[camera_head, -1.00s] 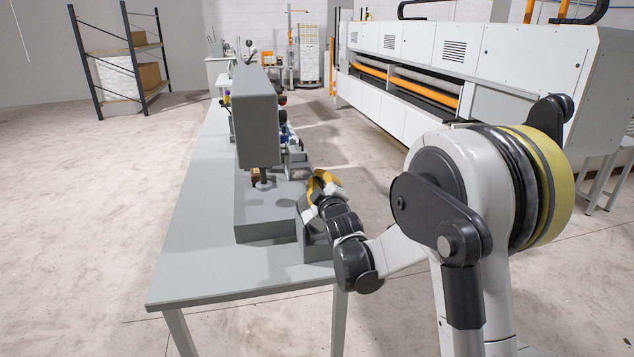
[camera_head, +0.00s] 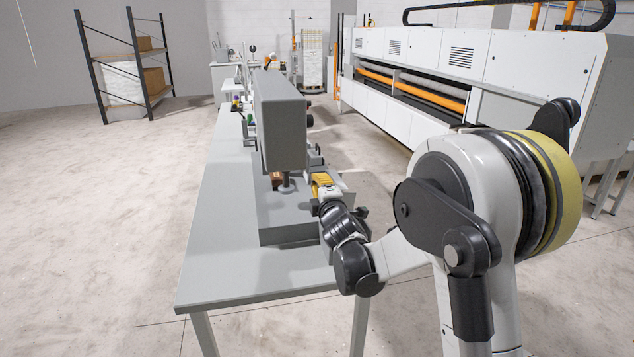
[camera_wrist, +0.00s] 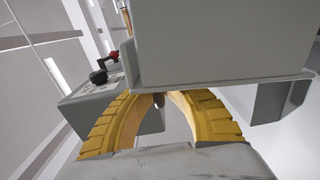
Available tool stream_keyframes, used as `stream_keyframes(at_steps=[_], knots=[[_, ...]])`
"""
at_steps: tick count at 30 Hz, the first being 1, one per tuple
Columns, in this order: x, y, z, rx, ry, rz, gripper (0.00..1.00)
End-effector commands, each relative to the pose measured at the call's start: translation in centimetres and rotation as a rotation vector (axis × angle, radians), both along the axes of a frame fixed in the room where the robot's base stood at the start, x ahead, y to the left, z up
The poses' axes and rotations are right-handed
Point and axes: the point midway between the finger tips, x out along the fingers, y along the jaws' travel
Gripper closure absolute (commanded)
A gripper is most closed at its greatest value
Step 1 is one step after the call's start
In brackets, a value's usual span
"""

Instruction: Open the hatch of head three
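A grey sewing machine head (camera_head: 280,122) stands over its grey base (camera_head: 285,228) at the near end of the table. Which head is number three cannot be told, and no hatch can be made out clearly. My gripper (camera_head: 322,184), with yellow fingers, is at the right side of this machine, below the upper housing. In the wrist view, a large grey housing (camera_wrist: 225,40) with a ledge along its lower edge fills the upper middle. My gripper (camera_wrist: 158,98) curves up to this ledge, which hides the fingertips. A small dark piece shows between the fingers.
The long grey table (camera_head: 215,225) has bare room left of the machine. More equipment stands farther along it. A long white quilting machine (camera_head: 450,85) stands right, across an aisle. A shelf rack (camera_head: 130,70) with boxes stands at the back left.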

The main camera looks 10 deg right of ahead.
Motion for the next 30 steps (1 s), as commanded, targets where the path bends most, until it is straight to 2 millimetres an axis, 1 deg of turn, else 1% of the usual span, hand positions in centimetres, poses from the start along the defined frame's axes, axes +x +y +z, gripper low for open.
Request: stream_keyframes(at_steps=[16,17,18,19,27,30], knots=[[0.00,0.05,-0.08,0.003,0.000,0.001,1.00],[0.00,0.05,-0.08,0.003,0.000,0.001,0.90],[0.00,0.04,-0.08,0.003,0.000,0.001,0.78],[0.00,0.04,-0.08,0.003,0.000,0.001,0.69],[-0.02,0.02,-0.08,0.003,0.000,0.000,0.69],[-0.42,0.02,-0.07,0.003,0.000,0.000,0.69]])
